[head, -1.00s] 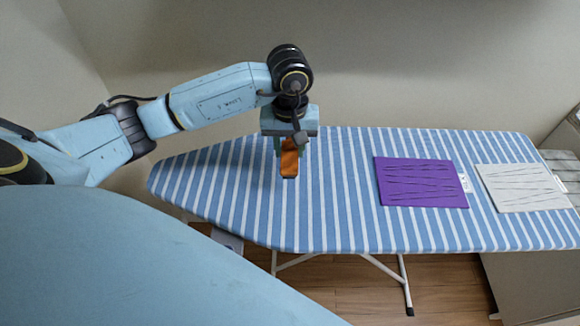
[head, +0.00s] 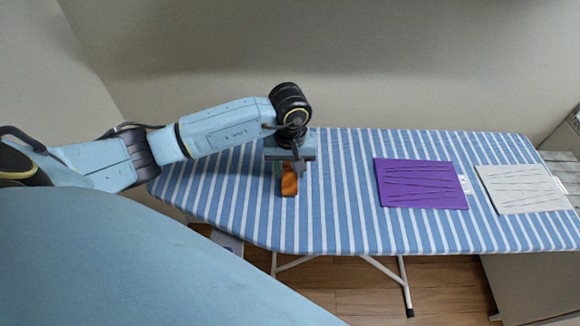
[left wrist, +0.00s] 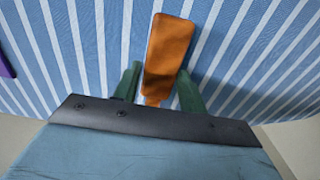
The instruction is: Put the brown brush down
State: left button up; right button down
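The brown brush (head: 289,184) is at the striped ironing board (head: 340,215), left of its middle. In the left wrist view the brush (left wrist: 168,48) shows its orange-brown face, slightly tilted, with its narrow end toward my gripper. My left gripper (head: 289,168) is low over the board, around the brush. My right gripper is not in view.
A folded purple towel (head: 420,184) lies on the board right of the brush. A folded white towel (head: 522,188) lies near the right end. The board around the brush is clear. A grey wall stands behind.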

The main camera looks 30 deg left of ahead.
aim_at(290, 172)
pick_arm(q)
jog(key=shift+o, duration=1.3)
jog(key=shift+r, duration=0.1)
jog(key=shift+r, duration=0.2)
notch_tip(290, 172, up, 12)
jog(key=shift+b, duration=0.35)
jog(key=shift+f, duration=0.15)
